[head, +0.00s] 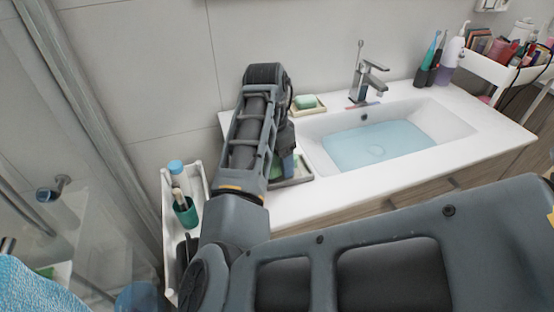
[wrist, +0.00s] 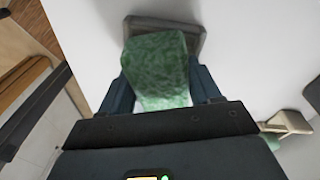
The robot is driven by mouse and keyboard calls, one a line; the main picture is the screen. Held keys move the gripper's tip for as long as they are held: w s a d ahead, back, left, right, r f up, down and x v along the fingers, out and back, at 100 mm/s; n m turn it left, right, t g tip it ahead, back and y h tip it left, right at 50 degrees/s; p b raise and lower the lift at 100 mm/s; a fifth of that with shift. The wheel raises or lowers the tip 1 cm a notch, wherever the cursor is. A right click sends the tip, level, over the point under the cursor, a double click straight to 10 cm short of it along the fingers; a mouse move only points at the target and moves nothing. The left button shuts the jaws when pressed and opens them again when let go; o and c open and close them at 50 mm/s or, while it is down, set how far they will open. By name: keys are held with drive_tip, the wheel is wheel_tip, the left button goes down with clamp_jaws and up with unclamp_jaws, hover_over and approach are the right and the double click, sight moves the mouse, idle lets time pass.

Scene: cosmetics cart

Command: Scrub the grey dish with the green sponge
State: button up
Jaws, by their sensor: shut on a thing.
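The green sponge (wrist: 158,72) is between the fingers of my gripper (wrist: 160,92) in the wrist view, and my gripper is shut on it. The grey dish (wrist: 192,30) lies on the white counter under and beyond the sponge, which hides most of its inside. The sponge overlaps the dish in this view; I cannot tell if they touch. In the head view, the grey dish (head: 303,174) shows at the counter's left part, below my gripper, partly hidden by my arm. A bit of the sponge (head: 289,165) shows there too.
A wooden soap dish (head: 318,110) with green soap (head: 305,101) stands near the wall. The sink basin (head: 440,121) with water and the faucet (head: 366,77) are to the right. A white caddy (head: 168,215) with bottles stands left. The counter's front edge is close by.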

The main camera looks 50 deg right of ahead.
drive_tip(key=shift+s+d+f, duration=0.2)
drive_tip(key=shift+s+d, duration=0.25)
drive_tip(key=shift+d, duration=0.1)
drive_tip(key=shift+w+a+r, duration=0.15)
drive_tip(key=shift+w+a, duration=0.6)
drive_tip(key=shift+a, duration=0.3)
drive_tip(key=shift+s+d+f, duration=0.25)
drive_tip(key=shift+s+d, duration=0.5)
drive_tip(key=shift+d, duration=0.25)
drive_tip(key=shift+w+a+r, duration=0.15)
drive_tip(key=shift+w+a, duration=0.55)
drive_tip(key=shift+a, duration=0.3)
drive_tip(key=shift+s+d+r, duration=0.1)
drive_tip(key=shift+s+d, duration=0.2)
drive_tip(key=shift+d, duration=0.25)
drive_tip(key=shift+s+d+r, duration=0.1)
drive_tip(key=shift+s+d, duration=0.2)
drive_tip(key=shift+d, duration=0.2)
drive_tip(key=shift+r, duration=3.45)
